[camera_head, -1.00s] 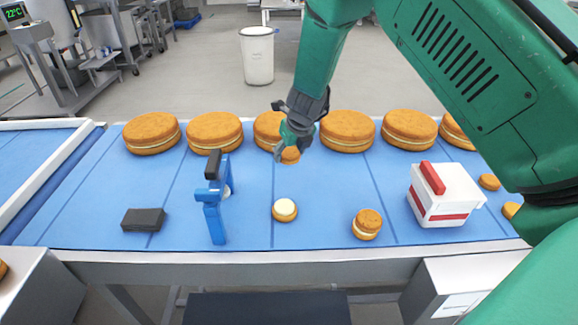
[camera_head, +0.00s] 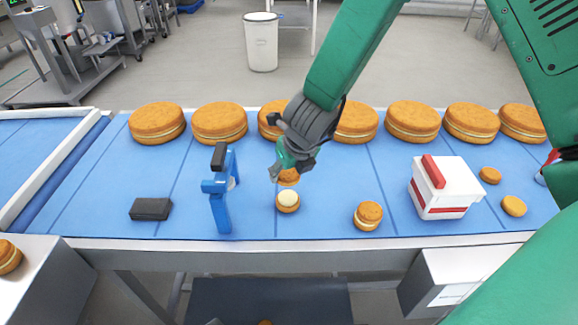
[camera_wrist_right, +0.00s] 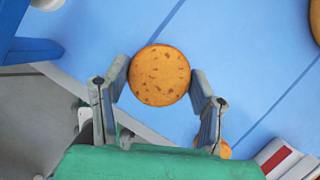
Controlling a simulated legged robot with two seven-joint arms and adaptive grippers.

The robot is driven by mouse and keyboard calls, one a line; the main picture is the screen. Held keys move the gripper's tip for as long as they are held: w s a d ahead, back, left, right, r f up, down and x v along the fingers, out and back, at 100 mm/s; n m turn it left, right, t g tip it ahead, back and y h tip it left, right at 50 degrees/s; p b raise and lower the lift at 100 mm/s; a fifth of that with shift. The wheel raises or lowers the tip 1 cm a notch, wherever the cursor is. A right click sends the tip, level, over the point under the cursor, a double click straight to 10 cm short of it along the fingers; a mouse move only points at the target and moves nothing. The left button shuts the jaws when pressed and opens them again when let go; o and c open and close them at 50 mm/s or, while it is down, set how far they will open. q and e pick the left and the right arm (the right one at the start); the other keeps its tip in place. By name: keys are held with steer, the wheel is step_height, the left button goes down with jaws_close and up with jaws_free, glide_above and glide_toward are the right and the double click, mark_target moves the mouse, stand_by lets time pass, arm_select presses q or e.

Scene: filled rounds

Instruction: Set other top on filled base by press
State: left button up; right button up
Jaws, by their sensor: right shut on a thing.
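A small brown round top (camera_head: 289,179) is in my right gripper (camera_head: 284,168), above the blue belt. In the wrist view the top (camera_wrist_right: 160,75) sits between the two fingers (camera_wrist_right: 160,82), speckled side to the camera. The filled base (camera_head: 288,201), a small round with pale cream on it, is on the belt just in front of and below the held top in the head view. In the wrist view I cannot make the base out. The blue press (camera_head: 220,190) with a dark handle stands upright to the left of the base. My left gripper is not clearly visible.
A small closed sandwich round (camera_head: 368,215) lies right of the base. Beyond it stand a white box with red bands (camera_head: 445,190) and two loose rounds (camera_head: 490,175). A dark block (camera_head: 151,208) lies left of the press. Large filled rounds (camera_head: 220,123) line the back.

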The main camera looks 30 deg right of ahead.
mark_target(286, 195)
steer(key=shift+f+b, duration=1.8)
steer(key=shift+f, duration=0.15)
steer(key=shift+f+b, duration=0.5)
steer(key=shift+f, duration=0.2)
steer(key=shift+s+f+b, duration=0.1)
steer(key=shift+f+b, duration=0.45)
steer(key=shift+f, duration=0.1)
steer(key=o, duration=1.4)
steer(key=shift+c, duration=0.2)
steer(key=shift+r, duration=0.1)
step_height(286, 195, up, 7)
steer(key=p, duration=0.6)
steer(key=shift+p, duration=0.4)
steer(key=shift+s, duration=0.1)
